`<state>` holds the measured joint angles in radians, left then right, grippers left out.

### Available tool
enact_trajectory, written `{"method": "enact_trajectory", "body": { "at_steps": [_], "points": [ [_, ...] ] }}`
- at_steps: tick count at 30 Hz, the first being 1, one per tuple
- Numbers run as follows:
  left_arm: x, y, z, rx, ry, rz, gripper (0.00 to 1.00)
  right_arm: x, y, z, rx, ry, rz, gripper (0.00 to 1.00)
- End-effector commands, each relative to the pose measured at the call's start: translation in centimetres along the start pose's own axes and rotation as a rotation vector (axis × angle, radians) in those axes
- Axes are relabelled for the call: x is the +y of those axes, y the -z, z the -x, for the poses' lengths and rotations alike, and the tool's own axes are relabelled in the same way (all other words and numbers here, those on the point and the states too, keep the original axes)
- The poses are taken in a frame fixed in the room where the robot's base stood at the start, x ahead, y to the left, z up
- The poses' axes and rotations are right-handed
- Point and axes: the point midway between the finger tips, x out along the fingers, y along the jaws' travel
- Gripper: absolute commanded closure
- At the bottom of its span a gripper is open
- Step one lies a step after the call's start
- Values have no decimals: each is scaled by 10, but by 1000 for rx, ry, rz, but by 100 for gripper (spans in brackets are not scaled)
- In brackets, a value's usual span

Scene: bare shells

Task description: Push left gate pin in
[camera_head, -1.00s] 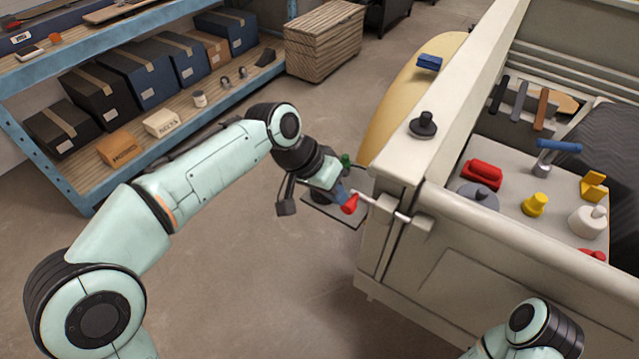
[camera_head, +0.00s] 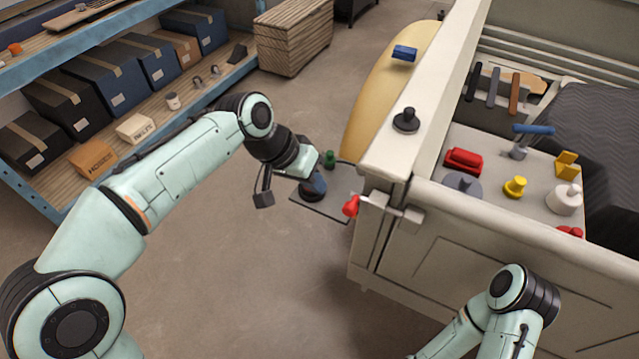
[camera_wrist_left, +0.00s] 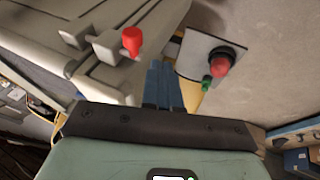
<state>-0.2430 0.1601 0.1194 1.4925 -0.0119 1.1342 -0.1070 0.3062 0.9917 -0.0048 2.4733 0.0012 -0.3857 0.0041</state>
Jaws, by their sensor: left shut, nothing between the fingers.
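The left gate pin has a red knob (camera_head: 350,206) on a light metal rod, at the left end of the gate's front. Its rod passes through light brackets (camera_head: 411,218), and only a short stretch shows between knob and first bracket. In the left wrist view the red knob (camera_wrist_left: 132,40) stands close to a bracket. My left gripper (camera_head: 316,187) is shut and empty, left of the knob and apart from it in the picture. Its blue fingers (camera_wrist_left: 163,88) point toward the pin's side in the wrist view. My right arm shows at lower right; its gripper is out of view.
The cream trailer wall (camera_head: 440,90) carries a black knob (camera_head: 406,120). A grey plate (camera_head: 345,180) with a green button (camera_head: 329,158) lies beyond my gripper. A blue shelf with boxes (camera_head: 115,75) stands left. The floor between is clear.

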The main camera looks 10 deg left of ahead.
Motion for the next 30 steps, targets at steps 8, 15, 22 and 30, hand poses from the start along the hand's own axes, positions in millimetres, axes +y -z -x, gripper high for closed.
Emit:
{"method": "enact_trajectory", "body": {
  "at_steps": [8,15,22,30],
  "points": [
    [0,1,64,8,2,0,100,-4,4,10,6,1,0,59],
    [0,0,87,5,2,0,100,-6,5,14,9,2,2,59],
    [0,-1,88,5,2,0,100,-6,5,14,9,2,1,59],
    [0,-1,88,5,2,0,100,-6,5,14,8,2,1,59]
  ]
}}
